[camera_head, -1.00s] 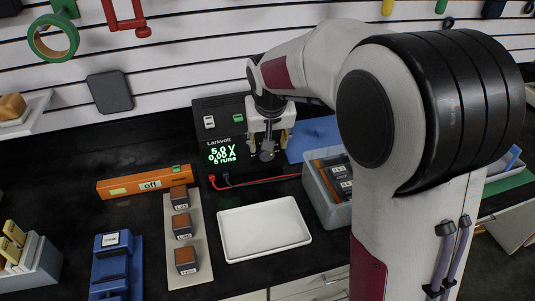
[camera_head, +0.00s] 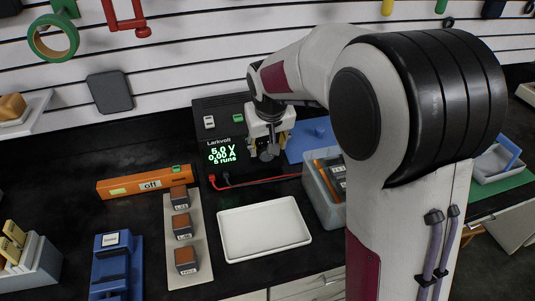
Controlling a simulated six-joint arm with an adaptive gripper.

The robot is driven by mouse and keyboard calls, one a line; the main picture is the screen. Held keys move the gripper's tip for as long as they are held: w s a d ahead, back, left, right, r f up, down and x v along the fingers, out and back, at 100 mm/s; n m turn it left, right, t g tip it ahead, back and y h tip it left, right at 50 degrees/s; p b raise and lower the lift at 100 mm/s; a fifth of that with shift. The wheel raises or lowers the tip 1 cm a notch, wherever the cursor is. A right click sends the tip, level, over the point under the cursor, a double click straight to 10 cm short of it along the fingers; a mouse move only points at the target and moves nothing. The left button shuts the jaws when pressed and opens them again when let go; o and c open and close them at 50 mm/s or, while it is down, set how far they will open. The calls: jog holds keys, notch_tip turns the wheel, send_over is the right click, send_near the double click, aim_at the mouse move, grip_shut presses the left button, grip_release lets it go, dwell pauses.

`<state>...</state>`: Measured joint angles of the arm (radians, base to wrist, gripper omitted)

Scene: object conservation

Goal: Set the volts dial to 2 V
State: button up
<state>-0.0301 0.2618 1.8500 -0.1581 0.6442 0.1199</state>
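The black power supply (camera_head: 217,122) marked Larkvolt stands at the back of the bench. Its green display (camera_head: 226,155) reads 5.0 V, 0.00 A and 5 runs. My gripper (camera_head: 266,154) is in front of the right side of its front panel, pointing down. A round grey knob (camera_head: 267,153) shows between or just behind the fingers. Its label cannot be read, so I cannot tell if it is the volts dial. The fingers look spread to either side of it; contact is unclear.
Red and black leads (camera_head: 260,181) run from the supply. A white tray (camera_head: 264,229) lies in front. A grey bin (camera_head: 325,190) stands to the right, and an orange device (camera_head: 144,183) marked off to the left. Blocks sit on a beige strip (camera_head: 200,240).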

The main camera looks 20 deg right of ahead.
aim_at(268, 156)
jog(key=shift+x, duration=3.1)
jog(key=c, duration=1.1)
